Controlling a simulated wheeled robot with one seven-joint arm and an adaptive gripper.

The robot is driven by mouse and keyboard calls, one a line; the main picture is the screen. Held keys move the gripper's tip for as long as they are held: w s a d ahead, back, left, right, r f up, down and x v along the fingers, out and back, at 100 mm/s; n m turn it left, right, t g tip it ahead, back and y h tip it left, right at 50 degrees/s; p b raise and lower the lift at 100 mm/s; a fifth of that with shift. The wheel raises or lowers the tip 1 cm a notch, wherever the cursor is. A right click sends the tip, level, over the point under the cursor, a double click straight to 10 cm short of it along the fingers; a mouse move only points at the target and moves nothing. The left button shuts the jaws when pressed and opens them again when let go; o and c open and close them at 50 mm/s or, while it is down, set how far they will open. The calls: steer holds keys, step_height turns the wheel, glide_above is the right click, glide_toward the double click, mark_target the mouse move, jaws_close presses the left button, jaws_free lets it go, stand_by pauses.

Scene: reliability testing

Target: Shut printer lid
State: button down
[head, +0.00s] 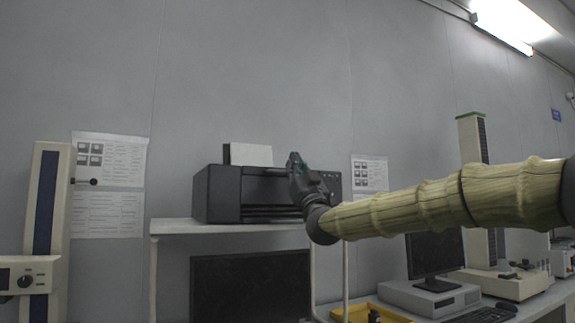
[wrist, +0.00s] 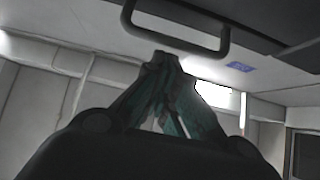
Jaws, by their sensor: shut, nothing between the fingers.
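The black printer (head: 222,195) stands on a white shelf against the wall, with a white sheet of paper upright at its back. My gripper (head: 294,158) is in front of the printer's right part, its fingertips near the height of the printer's top edge. In the wrist view my gripper (wrist: 165,60) has its fingertips together and empty, just below a dark loop-shaped handle (wrist: 176,46) on a dark panel. I cannot tell whether they touch the handle. The arm covers part of the printer's right side, and how far the lid is open is unclear.
The white shelf (head: 228,227) holds the printer above a dark monitor (head: 250,287). A yellow tray (head: 365,314), a computer (head: 425,298) and tall test stands (head: 45,215) stand around it. The wall above the printer is clear.

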steer(key=shift+f+b, duration=0.4)
steer(key=shift+f, duration=0.45)
steer(key=shift+a+f, duration=0.1)
step_height(320, 180, up, 4)
steer(key=s+d+p, duration=0.1)
steer(key=s, duration=0.1)
steer(key=v, duration=1)
steer(key=shift+w+f, duration=0.25)
steer(key=shift+f, duration=0.15)
